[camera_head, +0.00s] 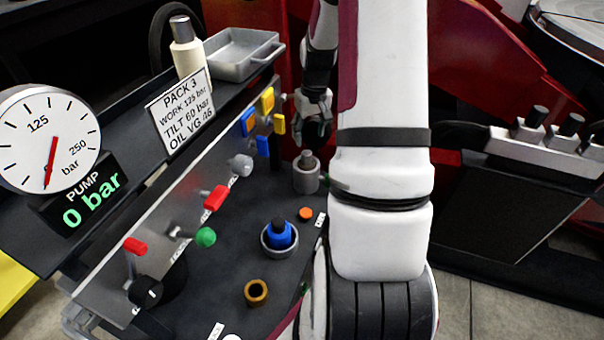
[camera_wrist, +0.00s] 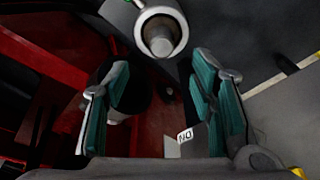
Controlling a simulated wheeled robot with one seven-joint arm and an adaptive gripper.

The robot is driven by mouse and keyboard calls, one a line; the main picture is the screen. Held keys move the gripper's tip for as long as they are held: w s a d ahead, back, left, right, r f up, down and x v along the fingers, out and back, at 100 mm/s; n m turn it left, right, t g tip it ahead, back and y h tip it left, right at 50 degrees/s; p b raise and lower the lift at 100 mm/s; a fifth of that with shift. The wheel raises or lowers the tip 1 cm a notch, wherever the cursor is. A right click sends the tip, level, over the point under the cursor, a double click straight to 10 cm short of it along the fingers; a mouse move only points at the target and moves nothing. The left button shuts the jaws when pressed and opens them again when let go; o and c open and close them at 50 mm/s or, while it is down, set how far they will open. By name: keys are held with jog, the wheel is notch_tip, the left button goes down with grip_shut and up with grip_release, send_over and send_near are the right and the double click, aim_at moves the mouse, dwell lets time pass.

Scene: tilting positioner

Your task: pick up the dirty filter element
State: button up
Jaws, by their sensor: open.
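A grey cylindrical cup (camera_head: 306,178) with a darker grey-brown piece (camera_head: 307,159) standing in its top is on the dark bench top, just below my gripper (camera_head: 318,118). This looks like the filter housing with the element in it, but I cannot tell for sure that it is dirty. In the wrist view, the grey ring of the cup (camera_wrist: 142,14) and the round piece (camera_wrist: 160,36) inside it show at the top, beyond my fingertips. My gripper (camera_wrist: 160,85) is open, with nothing between its green-padded fingers. My arm hides what lies right of the cup.
A blue part (camera_head: 280,234) stands in a grey ring, near an orange cap (camera_head: 305,214) and a brass ring (camera_head: 256,292). A panel with red (camera_head: 216,197), green (camera_head: 205,237) and yellow handles borders the left. Above are a grey tray (camera_head: 240,56) and a bottle (camera_head: 187,52).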

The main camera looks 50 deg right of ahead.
aim_at(307, 152)
jog(key=f, duration=0.2)
jog(key=f+b, duration=0.1)
jog(key=f, duration=0.1)
jog(key=shift+w+d, duration=0.15)
jog(key=shift+w, duration=0.1)
jog(key=f, duration=0.1)
jog(key=f+b, duration=0.1)
jog(key=f, duration=0.1)
jog(key=f+b, duration=0.1)
jog(key=f, duration=0.1)
jog(key=shift+w, duration=0.3)
grip_shut()
